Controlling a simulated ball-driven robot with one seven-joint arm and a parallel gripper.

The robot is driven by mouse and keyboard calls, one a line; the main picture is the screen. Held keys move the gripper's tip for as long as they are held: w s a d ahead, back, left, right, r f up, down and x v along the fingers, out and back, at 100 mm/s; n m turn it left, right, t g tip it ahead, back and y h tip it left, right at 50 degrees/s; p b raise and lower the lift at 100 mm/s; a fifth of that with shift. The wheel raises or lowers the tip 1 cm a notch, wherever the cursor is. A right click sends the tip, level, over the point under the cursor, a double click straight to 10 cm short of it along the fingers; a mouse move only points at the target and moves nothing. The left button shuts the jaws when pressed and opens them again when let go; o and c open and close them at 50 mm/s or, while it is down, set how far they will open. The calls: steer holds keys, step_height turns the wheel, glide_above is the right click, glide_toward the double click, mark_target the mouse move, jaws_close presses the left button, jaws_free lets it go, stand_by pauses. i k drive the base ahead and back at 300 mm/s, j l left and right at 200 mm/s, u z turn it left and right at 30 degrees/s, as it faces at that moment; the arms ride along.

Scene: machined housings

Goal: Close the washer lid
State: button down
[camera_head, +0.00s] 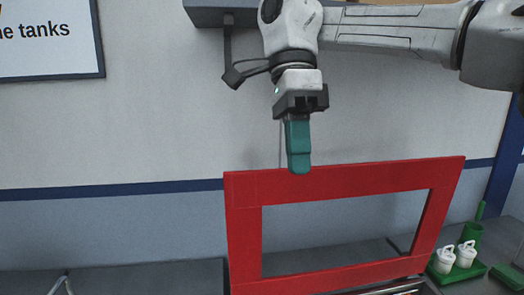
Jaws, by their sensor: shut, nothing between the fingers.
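The washer lid (244,238) is a red rectangular frame with a large opening through its middle. It stands raised, close to upright, with its lower edge near the bottom of the picture. My gripper (299,168) points down with its teal fingers shut together and empty. The fingertips overlap the lid's top bar in the picture, left of its middle; I cannot tell whether they touch it or are in front of it or behind it. The washer's body under the lid is mostly out of the picture, with only a metallic strip showing at the lower right.
A green tray (467,273) with two white lidded bottles (456,257) stands right of the lid. A dark grey counter (150,282) runs along the wall at the left. A dark fixture (232,76) hangs from the wall left of my gripper. A sign (48,40) is at upper left.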

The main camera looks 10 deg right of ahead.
mark_target(246, 192)
steer(key=i, duration=0.95)
